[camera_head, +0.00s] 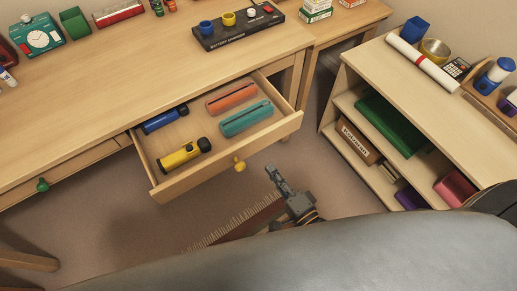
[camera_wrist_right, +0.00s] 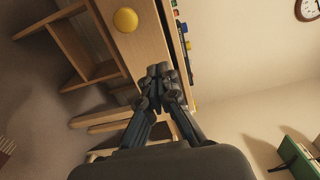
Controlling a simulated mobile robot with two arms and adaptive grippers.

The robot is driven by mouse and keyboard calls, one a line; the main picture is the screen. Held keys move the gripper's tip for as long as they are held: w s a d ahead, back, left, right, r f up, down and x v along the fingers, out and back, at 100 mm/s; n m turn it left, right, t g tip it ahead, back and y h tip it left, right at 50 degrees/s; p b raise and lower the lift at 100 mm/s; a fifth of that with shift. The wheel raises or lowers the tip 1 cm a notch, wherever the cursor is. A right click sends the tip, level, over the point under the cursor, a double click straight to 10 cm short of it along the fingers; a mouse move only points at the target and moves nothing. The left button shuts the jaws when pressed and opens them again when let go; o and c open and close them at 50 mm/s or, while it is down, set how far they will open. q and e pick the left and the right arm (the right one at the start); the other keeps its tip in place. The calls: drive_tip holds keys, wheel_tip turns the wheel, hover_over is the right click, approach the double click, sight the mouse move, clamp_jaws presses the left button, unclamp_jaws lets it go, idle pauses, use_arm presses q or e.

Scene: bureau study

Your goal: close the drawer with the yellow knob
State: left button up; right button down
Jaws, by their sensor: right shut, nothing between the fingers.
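The drawer with the yellow knob (camera_head: 226,175) is pulled out from the wooden desk (camera_head: 125,85). Its yellow knob (camera_head: 239,165) is on the middle of the front panel. The knob also shows large in the right wrist view (camera_wrist_right: 125,20). Inside lie a blue flashlight (camera_head: 165,120), a yellow flashlight (camera_head: 184,154), an orange case (camera_head: 231,97) and a teal case (camera_head: 246,119). My right gripper (camera_head: 271,170) is shut and empty, in front of the drawer and right of the knob. Whether it touches the panel is unclear. My left gripper is not in view.
A second drawer with a green knob (camera_head: 42,185) is at the left of the desk and looks shut. A low shelf (camera_head: 400,65) with several items stands at the right. Floor shows between desk and shelf. A fringed rug (camera_head: 240,222) lies below.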

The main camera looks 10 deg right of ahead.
sight(252, 143)
drive_tip(key=x, duration=0.7)
drive_tip(key=shift+w, duration=0.2)
drive_tip(key=shift+w+a+f, duration=0.1)
drive_tip(key=shift+w+a, duration=0.1)
drive_tip(key=shift+w, duration=0.2)
drive_tip(key=shift+w, duration=0.1)
